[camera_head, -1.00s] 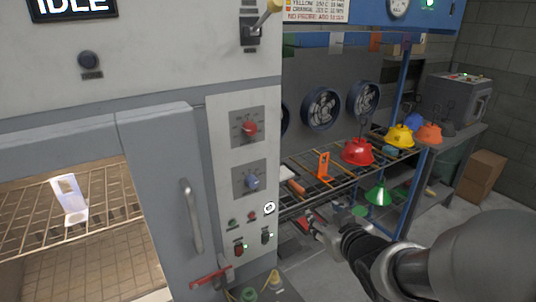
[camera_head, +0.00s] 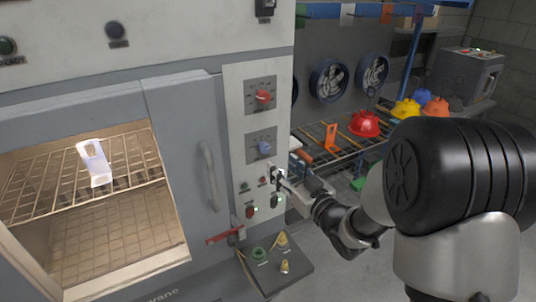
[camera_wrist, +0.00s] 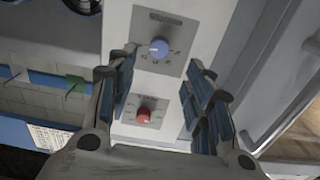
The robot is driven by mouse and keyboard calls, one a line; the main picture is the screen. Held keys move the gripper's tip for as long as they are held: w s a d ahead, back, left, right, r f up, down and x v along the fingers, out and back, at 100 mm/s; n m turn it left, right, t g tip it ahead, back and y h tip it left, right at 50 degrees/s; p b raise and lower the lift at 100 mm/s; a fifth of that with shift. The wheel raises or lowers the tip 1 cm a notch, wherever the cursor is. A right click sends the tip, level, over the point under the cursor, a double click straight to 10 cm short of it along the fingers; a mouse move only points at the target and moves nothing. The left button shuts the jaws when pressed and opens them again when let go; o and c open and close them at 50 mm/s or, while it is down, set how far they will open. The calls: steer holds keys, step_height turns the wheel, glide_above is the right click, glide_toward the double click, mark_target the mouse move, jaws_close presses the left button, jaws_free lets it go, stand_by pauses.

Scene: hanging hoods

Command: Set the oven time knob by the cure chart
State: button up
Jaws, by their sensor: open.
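The oven's control panel (camera_head: 235,120) carries a red knob (camera_head: 263,97) above a blue knob (camera_head: 264,147). I cannot read which one is time. My gripper (camera_head: 280,176) is just below the blue knob, in front of the panel. The wrist view is upside down: the blue knob (camera_wrist: 159,48) appears between the open, empty fingers of my gripper (camera_wrist: 158,70), apparently without contact. The red knob (camera_wrist: 143,115) is farther down in that picture. A printed sheet (camera_wrist: 50,137), perhaps the cure chart, shows at lower left, unreadable.
The oven door handle (camera_head: 210,175) stands out left of the panel. A red lever (camera_head: 222,237) and small buttons are below. The wire rack (camera_head: 345,153) to the right holds a red hood (camera_head: 365,124). A white piece (camera_head: 95,163) sits on the oven's inner rack.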

mark_target(266, 149)
steer(key=b+x, duration=0.1)
steer(key=x, duration=0.8)
steer(key=shift+w+a, duration=0.15)
steer(key=shift+c, duration=0.2)
steer(key=c, duration=1)
steer(key=shift+b, duration=0.4)
steer(key=n+b, duration=0.2)
steer(key=shift+f+n+b, duration=0.1)
steer(key=shift+n+b, duration=0.25)
steer(key=shift+n, duration=2.55)
